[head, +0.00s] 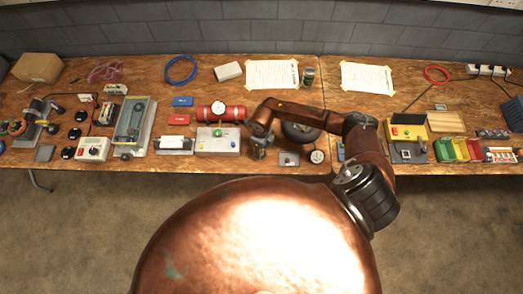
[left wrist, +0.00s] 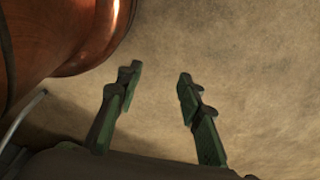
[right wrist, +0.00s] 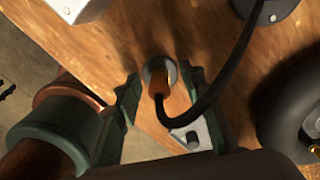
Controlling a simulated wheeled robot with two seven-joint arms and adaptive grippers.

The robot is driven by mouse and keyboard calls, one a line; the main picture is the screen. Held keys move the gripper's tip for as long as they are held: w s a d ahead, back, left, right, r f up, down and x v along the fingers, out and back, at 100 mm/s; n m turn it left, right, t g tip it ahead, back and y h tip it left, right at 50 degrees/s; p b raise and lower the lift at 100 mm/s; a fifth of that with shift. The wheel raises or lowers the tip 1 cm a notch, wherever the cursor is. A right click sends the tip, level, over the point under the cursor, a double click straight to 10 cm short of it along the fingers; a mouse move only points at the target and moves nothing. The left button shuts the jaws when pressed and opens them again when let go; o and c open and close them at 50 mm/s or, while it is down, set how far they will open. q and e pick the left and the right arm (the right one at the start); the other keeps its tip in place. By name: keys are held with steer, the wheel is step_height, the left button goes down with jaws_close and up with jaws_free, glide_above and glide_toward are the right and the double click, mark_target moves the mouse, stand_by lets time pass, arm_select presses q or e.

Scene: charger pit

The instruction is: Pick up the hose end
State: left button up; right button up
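The hose end (right wrist: 158,76) is a short metal collar with an orange-brown part, and a black hose (right wrist: 213,98) curves away from it. In the right wrist view it lies between the fingers of my right gripper (right wrist: 160,90). These fingers are apart, with a visible gap at the left finger; whether the right finger touches is unclear. In the head view my right gripper (head: 258,150) is over the bench's front part, and I cannot make out the hose end there. My left gripper (left wrist: 158,80) is open and empty above the floor.
A round black tyre-like object (right wrist: 285,115) stands close right of the right gripper. A small pale metal piece (right wrist: 192,136) is by its right finger. The grey control box (head: 215,143) is left of it in the head view. A dial gauge (head: 317,157) lies to the right.

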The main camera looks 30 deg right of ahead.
steer(key=c, duration=0.6)
steer(key=shift+c, duration=1.7)
jaws_close()
steer(key=shift+r, duration=0.5)
step_height(320, 180, up, 2)
steer(key=shift+r+b, duration=0.15)
steer(key=shift+b, duration=0.3)
arm_select(q)
steer(key=s+f, duration=0.1)
steer(key=s+f+b, duration=0.1)
steer(key=shift+s+a+f+b, duration=0.1)
steer(key=shift+s+f+b, duration=0.1)
steer(key=shift+f+b, duration=0.15)
arm_select(e)
steer(key=s+d+r, duration=0.2)
steer(key=s+r, duration=0.7)
steer(key=s, duration=0.4)
steer(key=shift+s+d+r, duration=0.4)
